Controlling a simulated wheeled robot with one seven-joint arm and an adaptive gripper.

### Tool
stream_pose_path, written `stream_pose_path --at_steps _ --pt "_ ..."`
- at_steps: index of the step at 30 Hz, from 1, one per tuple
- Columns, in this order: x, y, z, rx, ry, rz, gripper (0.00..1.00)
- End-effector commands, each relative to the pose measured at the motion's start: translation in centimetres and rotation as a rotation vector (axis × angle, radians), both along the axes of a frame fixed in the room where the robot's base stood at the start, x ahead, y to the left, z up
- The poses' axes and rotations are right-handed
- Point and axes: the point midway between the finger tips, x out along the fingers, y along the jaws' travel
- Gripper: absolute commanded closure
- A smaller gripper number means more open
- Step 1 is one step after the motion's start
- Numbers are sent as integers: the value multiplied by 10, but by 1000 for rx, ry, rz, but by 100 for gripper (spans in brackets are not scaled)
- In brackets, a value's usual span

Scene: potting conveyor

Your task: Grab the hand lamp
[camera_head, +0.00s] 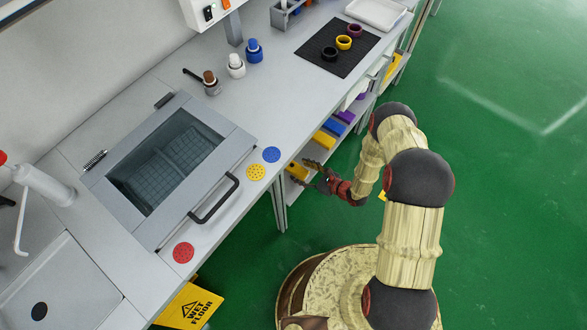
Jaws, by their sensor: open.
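I cannot make out a hand lamp for certain in the head view. My gripper (303,173) is open, its dark fingers pointing left, with nothing seen between them. It is in front of the bench, close to the shelf below the worktop (225,135).
A lidded basin (235,150) with a black handle (215,198) is set into the worktop. Several bottles (236,66) stand behind it. A black mat (312,47) holds small rings. A yellow wet-floor sign (188,307) stands at the lower left. Green floor (500,200) is clear at right.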

Motion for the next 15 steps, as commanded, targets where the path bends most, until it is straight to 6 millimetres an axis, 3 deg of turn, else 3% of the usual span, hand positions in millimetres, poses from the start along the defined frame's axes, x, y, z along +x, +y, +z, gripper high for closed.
stream_pose_path --at_steps 15 --pt "37 39 -23 0 0 1 41"
